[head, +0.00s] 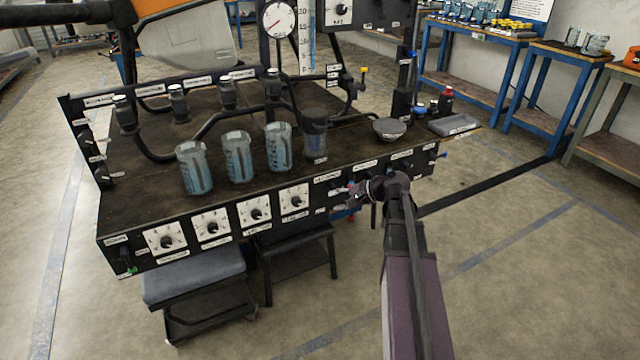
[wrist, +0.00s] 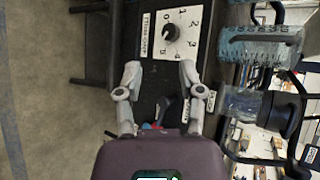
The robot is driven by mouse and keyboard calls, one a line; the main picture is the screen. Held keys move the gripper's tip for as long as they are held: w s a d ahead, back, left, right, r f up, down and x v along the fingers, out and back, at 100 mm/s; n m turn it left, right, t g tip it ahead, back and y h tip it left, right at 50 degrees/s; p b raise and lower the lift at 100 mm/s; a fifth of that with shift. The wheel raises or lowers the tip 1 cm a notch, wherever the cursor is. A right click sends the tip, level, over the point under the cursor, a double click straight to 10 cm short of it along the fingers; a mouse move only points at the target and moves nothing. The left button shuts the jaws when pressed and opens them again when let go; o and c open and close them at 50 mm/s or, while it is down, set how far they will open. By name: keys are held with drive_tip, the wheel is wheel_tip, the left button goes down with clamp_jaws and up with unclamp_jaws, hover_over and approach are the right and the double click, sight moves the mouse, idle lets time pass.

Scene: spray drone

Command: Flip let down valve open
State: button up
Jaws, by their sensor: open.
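My gripper (head: 348,191) is at the front panel of the black bench, right of the row of dials. In the wrist view my gripper (wrist: 160,72) has its two grey fingers spread wide, with nothing held. A dark lever or handle (wrist: 172,108) shows between the fingers, close to the palm, beside a small white label (wrist: 201,92). Red and blue bits show by the palm, mostly hidden. Several small labelled valves sit along the panel's right part, partly behind my gripper. The labels are too small to tell which is the let down valve.
Several white dials (head: 255,213) line the front panel. Clear jars (head: 238,157), a grey bowl (head: 389,129) and a grey tray (head: 453,125) stand on the bench. A stool (head: 195,276) stands below. The floor at the right is open.

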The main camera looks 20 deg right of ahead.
drive_tip(key=s+a+r+n+g+h+p, duration=0.3)
drive_tip(key=s+a+r+p, duration=0.3)
drive_tip(key=p, duration=0.9)
drive_tip(key=shift+a+r+n+g+h, duration=0.3)
drive_tip(key=shift+a+r+g, duration=0.45)
drive_tip(key=shift+r, duration=1.05)
drive_tip(key=w+d+f+m+t+y+b, duration=0.1)
drive_tip(key=w+d+f+m+t+b, duration=0.2)
drive_tip(key=d+f+b, duration=0.5)
drive_tip(key=w+d+f+m+t+y+b, duration=0.2)
drive_tip(key=w+d+f+m+t+b, duration=0.2)
drive_tip(key=d+b, duration=1)
drive_tip(key=shift+w+f+t+b, duration=0.6)
drive_tip(key=shift+f+t+b, duration=1.5)
drive_tip(key=shift+b, duration=1.55)
